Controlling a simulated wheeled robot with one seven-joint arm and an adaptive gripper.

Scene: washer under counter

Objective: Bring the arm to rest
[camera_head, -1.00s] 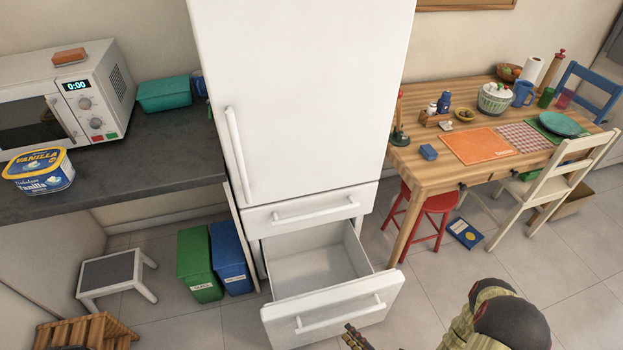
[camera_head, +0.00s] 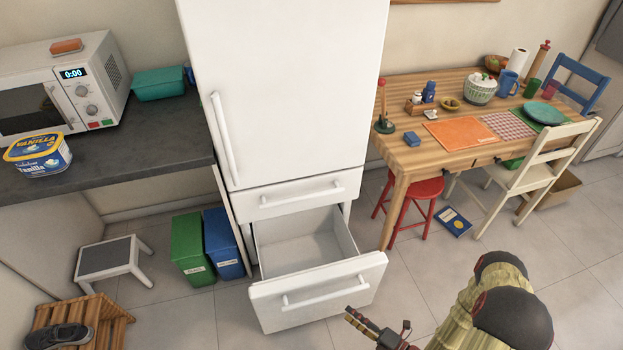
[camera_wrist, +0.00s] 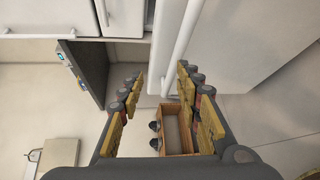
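My arm reaches in from the lower right of the head view, with my gripper (camera_head: 372,325) low over the floor, in front and to the right of the open fridge drawer. In the wrist view the two fingers of my gripper (camera_wrist: 157,105) stand well apart with nothing held between them. The white fridge (camera_head: 285,95) stands in the middle with its upper door shut. Its lower drawer (camera_head: 325,290) is pulled out and looks empty. The gripper appears apart from the drawer front.
A dark counter (camera_head: 120,160) on the left carries a microwave (camera_head: 95,85) and a vanilla tub (camera_head: 38,155). Below are a step stool (camera_head: 107,257), a green bin (camera_head: 190,250) and a wooden rack (camera_head: 105,322) with shoes. A laid wooden table (camera_head: 400,165) stands right.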

